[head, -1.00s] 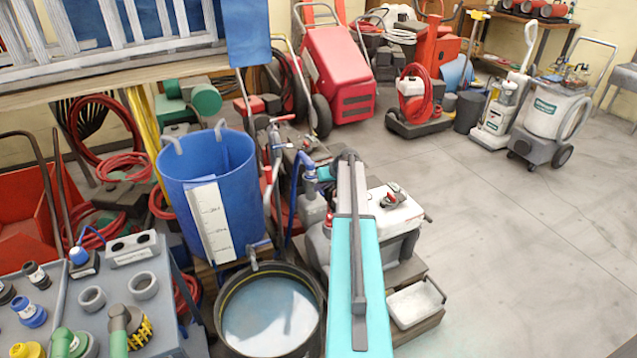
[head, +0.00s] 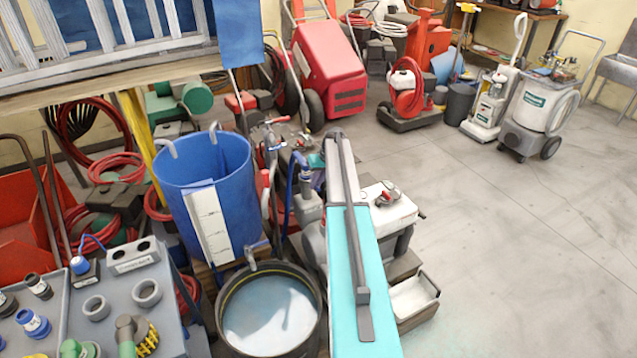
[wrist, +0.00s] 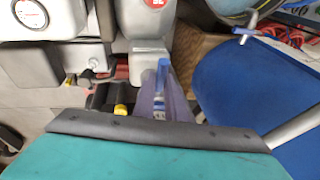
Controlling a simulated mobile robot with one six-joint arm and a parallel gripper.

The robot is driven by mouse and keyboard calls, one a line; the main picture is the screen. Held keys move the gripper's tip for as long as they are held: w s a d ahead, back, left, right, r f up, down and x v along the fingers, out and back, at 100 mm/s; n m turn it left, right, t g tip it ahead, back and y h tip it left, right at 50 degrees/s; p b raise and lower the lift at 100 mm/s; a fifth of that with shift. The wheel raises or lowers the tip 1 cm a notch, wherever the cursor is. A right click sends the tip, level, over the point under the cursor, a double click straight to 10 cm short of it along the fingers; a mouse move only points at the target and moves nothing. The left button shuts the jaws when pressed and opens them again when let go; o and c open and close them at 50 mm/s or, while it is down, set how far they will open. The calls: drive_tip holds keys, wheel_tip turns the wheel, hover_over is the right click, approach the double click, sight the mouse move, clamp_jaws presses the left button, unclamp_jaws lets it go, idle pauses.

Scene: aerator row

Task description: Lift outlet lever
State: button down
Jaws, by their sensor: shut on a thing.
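My gripper (wrist: 162,98) shows in the wrist view as pale, see-through purple-grey fingers past the dark edge of my teal arm. It is shut on a narrow blue lever (wrist: 162,68), whose top stands out between the fingers. I take this as the outlet lever; its lower part is hidden by the fingers. In the head view my teal and grey arm (head: 352,260) reaches over the machinery, and the fingers cannot be made out there. Blue piping (head: 292,182) shows just left of the arm.
A blue bucket (head: 228,160) with a white scale stands left of my arm. A round black tub (head: 228,315) of water sits below it. A white-topped unit (head: 395,215) and a small tray (head: 428,285) are to the right. The floor (head: 500,260) further right is clear.

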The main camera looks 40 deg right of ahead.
drive_tip(key=shift+s+d+f, duration=0.15)
drive_tip(key=shift+s+d, duration=0.05)
drive_tip(key=shift+s, duration=0.1)
drive_tip(key=c, duration=1.8)
unclamp_jaws()
drive_tip(key=shift+w+a, duration=0.15)
drive_tip(key=shift+r, duration=0.25)
drive_tip(key=b+v, duration=0.2)
drive_tip(key=v, duration=1.1)
drive_tip(key=shift+r, duration=0.3)
drive_tip(key=shift+f, duration=0.1)
